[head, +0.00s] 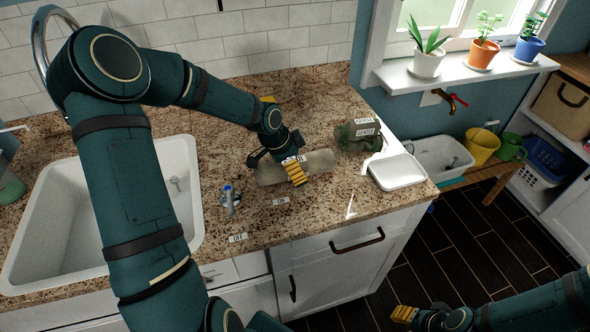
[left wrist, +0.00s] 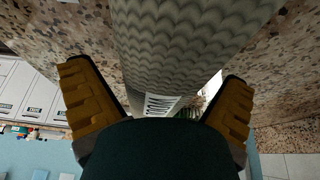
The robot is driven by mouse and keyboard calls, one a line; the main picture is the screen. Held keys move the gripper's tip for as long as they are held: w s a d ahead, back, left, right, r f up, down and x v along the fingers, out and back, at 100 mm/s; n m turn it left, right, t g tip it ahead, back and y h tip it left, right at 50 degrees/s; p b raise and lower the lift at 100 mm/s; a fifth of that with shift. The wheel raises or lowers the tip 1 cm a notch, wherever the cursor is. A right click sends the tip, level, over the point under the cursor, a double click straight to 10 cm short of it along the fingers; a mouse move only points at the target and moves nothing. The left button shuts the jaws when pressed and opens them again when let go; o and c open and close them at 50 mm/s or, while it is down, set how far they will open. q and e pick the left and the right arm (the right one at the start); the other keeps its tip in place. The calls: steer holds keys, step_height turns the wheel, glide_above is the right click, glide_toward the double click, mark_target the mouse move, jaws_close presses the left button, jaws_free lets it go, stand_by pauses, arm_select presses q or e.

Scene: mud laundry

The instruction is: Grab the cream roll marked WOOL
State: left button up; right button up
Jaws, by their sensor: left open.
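The cream roll (head: 319,162) lies on its side on the speckled counter, in the middle of the head view. In the left wrist view the knitted, ribbed roll (left wrist: 190,45) runs between my fingers. A white label (left wrist: 160,104) on it is partly hidden by my gripper, and its lettering is hard to read. My left gripper (head: 279,166) is open over the roll, one yellow-padded finger on each side; in the wrist view (left wrist: 158,100) gaps show beside the roll. My right gripper (head: 405,314) hangs over the floor at bottom right, its opening unclear.
A dark green roll with labels (head: 362,143) lies right of the cream roll, near a white tray (head: 398,171). A small blue-topped item (head: 229,198) stands left of it. Small label cards (head: 238,238) lie along the counter's front. The sink (head: 45,235) is at left.

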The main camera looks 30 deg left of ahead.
arm_select(q)
steer(key=shift+c, duration=0.3)
steer(key=c, duration=1.3)
